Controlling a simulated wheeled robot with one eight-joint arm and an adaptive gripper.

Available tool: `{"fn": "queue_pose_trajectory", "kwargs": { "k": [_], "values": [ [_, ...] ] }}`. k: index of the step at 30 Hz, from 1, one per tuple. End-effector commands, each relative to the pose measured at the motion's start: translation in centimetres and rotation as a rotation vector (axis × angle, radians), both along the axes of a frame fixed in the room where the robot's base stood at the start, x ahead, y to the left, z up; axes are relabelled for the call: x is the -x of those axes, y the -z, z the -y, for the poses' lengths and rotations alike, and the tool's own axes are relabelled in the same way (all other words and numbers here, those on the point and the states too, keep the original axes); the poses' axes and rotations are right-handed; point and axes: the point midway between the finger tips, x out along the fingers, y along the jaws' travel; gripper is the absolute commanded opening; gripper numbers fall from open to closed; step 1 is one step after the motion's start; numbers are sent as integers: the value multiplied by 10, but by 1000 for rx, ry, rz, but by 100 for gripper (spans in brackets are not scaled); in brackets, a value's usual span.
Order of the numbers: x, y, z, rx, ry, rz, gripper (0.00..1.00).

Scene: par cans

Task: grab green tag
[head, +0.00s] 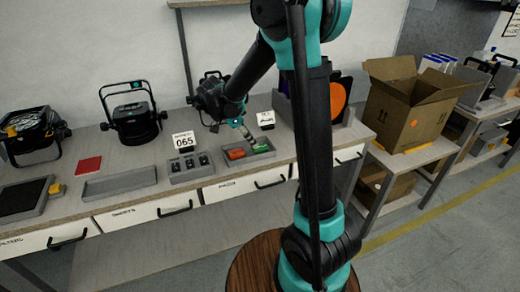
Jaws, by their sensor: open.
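The green tag (261,149) lies in the right part of a small grey tray (258,158) on the bench. A red-orange tag (235,154) lies in the left part of the same tray. My gripper (248,139) is open and points down over the tray, close to the green tag. Whether its fingertips touch the tag cannot be told at this size. The fingers partly cover the tray's back edge.
A "065" sign (184,141) and a small white card (266,118) stand near the tray. A cardboard box (405,105) is on the right. An empty tray (119,182) lies left.

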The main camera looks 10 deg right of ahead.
Motion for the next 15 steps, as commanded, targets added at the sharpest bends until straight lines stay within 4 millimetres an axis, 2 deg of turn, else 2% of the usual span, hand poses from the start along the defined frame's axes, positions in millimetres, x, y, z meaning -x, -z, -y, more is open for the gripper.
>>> {"fn": "queue_pose_trajectory", "kwargs": {
  "k": [10,15],
  "values": [
    [-7,34,25,0,1,0,45],
    [-7,42,30,0,0,0,45]
  ]
}}
